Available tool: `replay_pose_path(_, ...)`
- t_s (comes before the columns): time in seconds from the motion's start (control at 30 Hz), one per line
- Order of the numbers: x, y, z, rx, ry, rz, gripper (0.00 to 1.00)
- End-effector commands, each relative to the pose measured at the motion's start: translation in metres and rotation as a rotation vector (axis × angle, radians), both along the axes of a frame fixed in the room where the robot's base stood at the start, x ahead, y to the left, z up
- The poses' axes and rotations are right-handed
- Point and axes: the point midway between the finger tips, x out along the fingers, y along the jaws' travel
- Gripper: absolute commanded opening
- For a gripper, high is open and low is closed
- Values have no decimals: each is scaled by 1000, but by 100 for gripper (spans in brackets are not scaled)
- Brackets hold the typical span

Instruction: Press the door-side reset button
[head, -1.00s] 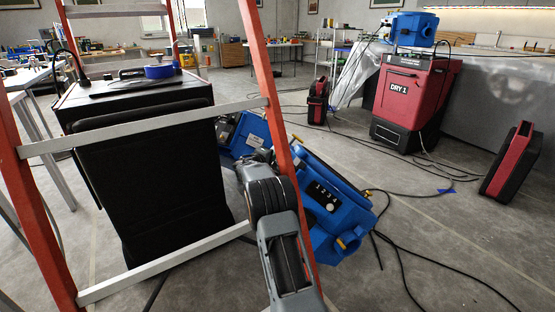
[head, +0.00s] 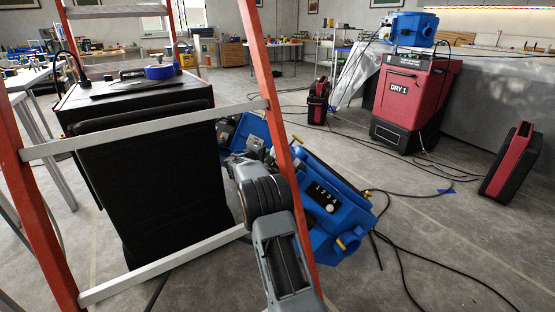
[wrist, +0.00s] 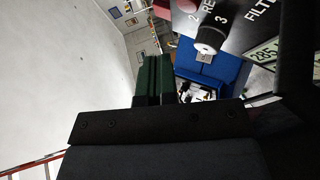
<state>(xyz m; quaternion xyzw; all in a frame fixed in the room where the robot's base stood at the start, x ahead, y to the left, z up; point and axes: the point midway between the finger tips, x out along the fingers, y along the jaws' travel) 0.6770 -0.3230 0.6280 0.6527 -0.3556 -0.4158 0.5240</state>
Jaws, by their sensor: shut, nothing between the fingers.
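The wrist view shows a black control panel (wrist: 235,22) with the numbers 2 and 3, lettering starting "RE" and "FILT", and a lit display (wrist: 266,50). A dark knob or button with a white tip (wrist: 207,42) stands out from it, and a reddish button (wrist: 188,5) is cut off at the top edge. I cannot tell which is the door-side reset button. My gripper (wrist: 154,62) is shut and empty, its dark green fingers left of the white-tipped part and apparently apart from it. In the head view my arm mostly hides the gripper, near a blue machine (head: 250,127).
A second blue machine (head: 345,205) marked 1 to 4 lies right of my arm. An orange ladder (head: 262,60) with grey rungs stands close in front, beside a black cabinet (head: 150,190). A red DRY 1 unit (head: 412,95) stands behind. Cables (head: 420,250) cross the floor.

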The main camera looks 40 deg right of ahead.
Motion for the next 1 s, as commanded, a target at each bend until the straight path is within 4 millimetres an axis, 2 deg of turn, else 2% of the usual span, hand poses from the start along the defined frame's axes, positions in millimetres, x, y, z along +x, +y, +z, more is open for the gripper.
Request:
replay_pose_path(0.23, 4, 15, 14, 0, 0, 1, 0)
replay_pose_path(1.0, 4, 16, 14, 1, 0, 0, 0)
